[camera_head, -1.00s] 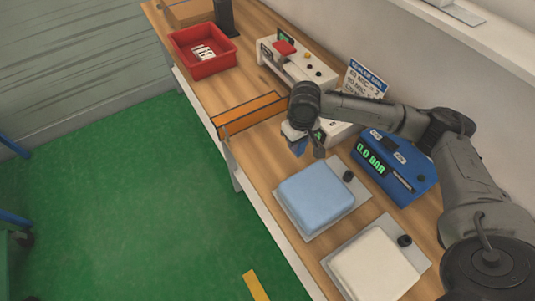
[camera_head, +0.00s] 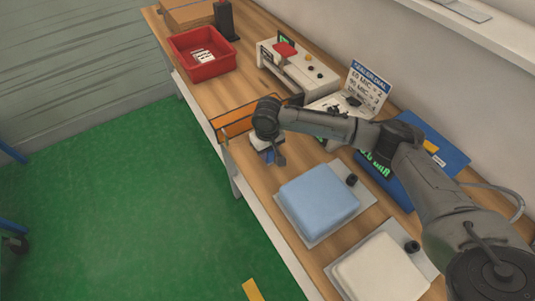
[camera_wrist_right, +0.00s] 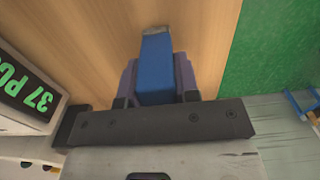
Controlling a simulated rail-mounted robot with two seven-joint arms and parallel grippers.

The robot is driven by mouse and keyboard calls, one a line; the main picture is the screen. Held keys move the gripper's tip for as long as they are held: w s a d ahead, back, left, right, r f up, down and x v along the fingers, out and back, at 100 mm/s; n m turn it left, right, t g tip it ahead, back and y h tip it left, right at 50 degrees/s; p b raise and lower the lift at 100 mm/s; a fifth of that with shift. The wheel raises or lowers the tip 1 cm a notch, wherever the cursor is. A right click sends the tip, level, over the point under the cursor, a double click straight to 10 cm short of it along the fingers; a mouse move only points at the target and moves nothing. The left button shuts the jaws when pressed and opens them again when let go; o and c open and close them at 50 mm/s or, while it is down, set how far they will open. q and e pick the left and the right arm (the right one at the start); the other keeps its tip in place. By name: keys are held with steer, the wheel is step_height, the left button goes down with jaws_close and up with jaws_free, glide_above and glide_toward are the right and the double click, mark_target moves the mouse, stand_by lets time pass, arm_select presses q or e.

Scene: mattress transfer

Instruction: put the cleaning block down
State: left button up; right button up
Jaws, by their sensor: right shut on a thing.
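The cleaning block, a blue bar with a greyish end, is between the fingers of my right gripper in the right wrist view (camera_wrist_right: 157,68). In the head view my right gripper (camera_head: 272,157) points down over the wooden bench (camera_head: 228,98), near its front edge, beside the orange-framed panel (camera_head: 236,122). Only a little of the block (camera_head: 266,155) shows there. The gripper is shut on it. I cannot tell whether the block's end touches the bench. My left gripper is not in view.
A light-blue pad (camera_head: 318,198) and a cream pad (camera_head: 380,272) lie on plates to the right. A red tray (camera_head: 203,58) is at the far left. Bare bench lies between tray and panel.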

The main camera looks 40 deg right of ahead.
steer(key=shift+f, duration=0.75)
steer(key=o, duration=0.6)
steer(key=shift+f, duration=0.1)
steer(key=o, duration=0.3)
steer(key=shift+o, duration=0.2)
